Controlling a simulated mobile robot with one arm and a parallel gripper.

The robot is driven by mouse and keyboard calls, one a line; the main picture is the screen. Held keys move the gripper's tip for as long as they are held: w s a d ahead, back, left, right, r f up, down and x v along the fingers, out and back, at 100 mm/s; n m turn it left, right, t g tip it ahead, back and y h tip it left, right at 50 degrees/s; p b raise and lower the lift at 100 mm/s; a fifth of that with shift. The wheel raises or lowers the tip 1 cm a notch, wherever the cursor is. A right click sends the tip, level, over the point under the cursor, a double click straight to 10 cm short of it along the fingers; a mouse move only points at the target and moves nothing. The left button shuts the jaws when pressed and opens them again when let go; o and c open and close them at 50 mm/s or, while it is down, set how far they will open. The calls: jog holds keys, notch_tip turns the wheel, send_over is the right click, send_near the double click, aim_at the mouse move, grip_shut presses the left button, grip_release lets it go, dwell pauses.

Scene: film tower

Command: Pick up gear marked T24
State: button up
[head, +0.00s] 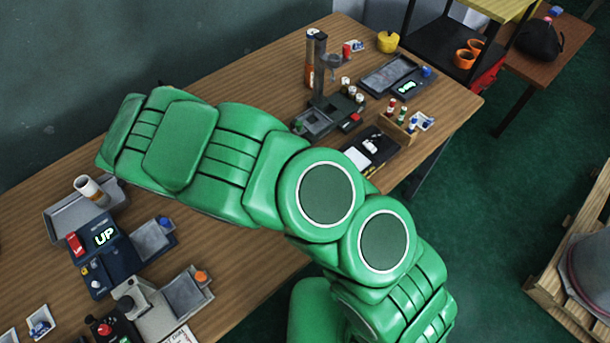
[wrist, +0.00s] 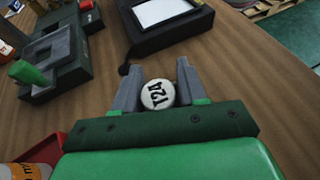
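The gear marked T24 (wrist: 158,94) is a small round piece with a pale top and dark lettering. In the wrist view it sits between the two grey fingers of my gripper (wrist: 158,75). The fingers close in on it from both sides, with no clear gap left. Its lower edge is hidden by the dark green gripper body, so I cannot tell whether it still touches the wooden table (wrist: 215,65). In the head view my green arm covers the gripper and the gear.
A black box with a white pad (wrist: 165,12) lies just beyond the fingertips. A dark grey fixture (wrist: 68,72) with a green piece (wrist: 27,72) stands to the left. A red tray (wrist: 50,145) is near the lower left. Bare table lies to the right.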

jog(key=c, duration=0.3)
jog(key=shift+r, duration=0.75)
jog(key=s+d+r, duration=0.1)
jog(key=s+r, duration=0.2)
jog(key=s, duration=0.1)
jog(key=s+d+r, duration=0.2)
jog(key=s+r, duration=0.2)
jog(key=s+d+r, duration=0.1)
jog(key=s+r, duration=0.3)
jog(key=s, duration=0.1)
jog(key=shift+s+d+r, duration=0.1)
jog(key=shift+d+r, duration=0.1)
jog(key=shift+d, duration=0.2)
